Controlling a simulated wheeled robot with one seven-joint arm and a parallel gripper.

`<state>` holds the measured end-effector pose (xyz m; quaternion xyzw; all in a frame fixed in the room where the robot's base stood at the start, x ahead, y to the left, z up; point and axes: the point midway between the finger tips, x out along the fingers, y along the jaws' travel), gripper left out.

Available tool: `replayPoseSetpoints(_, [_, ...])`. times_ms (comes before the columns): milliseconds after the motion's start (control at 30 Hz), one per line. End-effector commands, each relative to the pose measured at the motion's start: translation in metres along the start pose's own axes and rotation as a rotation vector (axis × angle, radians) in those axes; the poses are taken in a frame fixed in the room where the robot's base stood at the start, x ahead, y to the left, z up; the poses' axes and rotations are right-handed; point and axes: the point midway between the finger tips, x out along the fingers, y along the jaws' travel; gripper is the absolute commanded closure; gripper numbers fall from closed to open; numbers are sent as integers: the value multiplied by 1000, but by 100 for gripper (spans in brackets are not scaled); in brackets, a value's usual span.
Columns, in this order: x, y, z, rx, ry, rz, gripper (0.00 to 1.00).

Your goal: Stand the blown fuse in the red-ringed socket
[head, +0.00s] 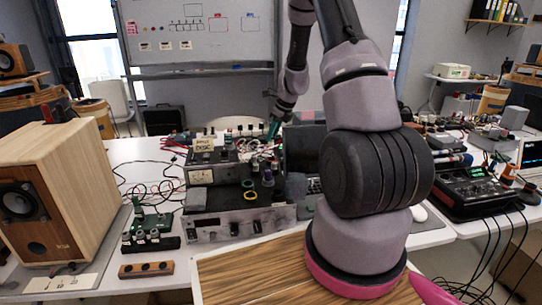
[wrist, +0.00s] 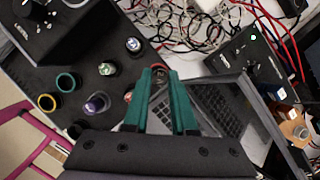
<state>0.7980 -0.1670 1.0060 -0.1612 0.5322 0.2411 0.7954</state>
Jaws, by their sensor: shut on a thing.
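My gripper (wrist: 160,80) has green fingers and is shut on a small dark, reddish thing (wrist: 158,78) at its tips, probably the fuse; the fingers hide much of it. In the head view my gripper (head: 273,130) is above the back of the grey device (head: 215,228). On the device top are a yellow-ringed socket (head: 250,195) and a green-ringed socket (head: 247,184). The wrist view shows the yellow ring (wrist: 46,102) and green ring (wrist: 66,82) at the left. A reddish-orange edge (wrist: 128,96) shows beside the left finger; I cannot tell whether it is the red-ringed socket.
A laptop (wrist: 215,105) and tangled cables (wrist: 195,25) lie close by. A wooden speaker (head: 70,180) and a holed wooden block (head: 146,269) are at the left.

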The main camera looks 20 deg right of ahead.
Motion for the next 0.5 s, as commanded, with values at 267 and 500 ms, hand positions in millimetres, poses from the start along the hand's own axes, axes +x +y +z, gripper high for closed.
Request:
replayPoseSetpoints(267, [32, 0, -14, 2, 0, 1, 100])
replayPoseSetpoints(500, [63, 0, -26, 2, 0, 1, 100])
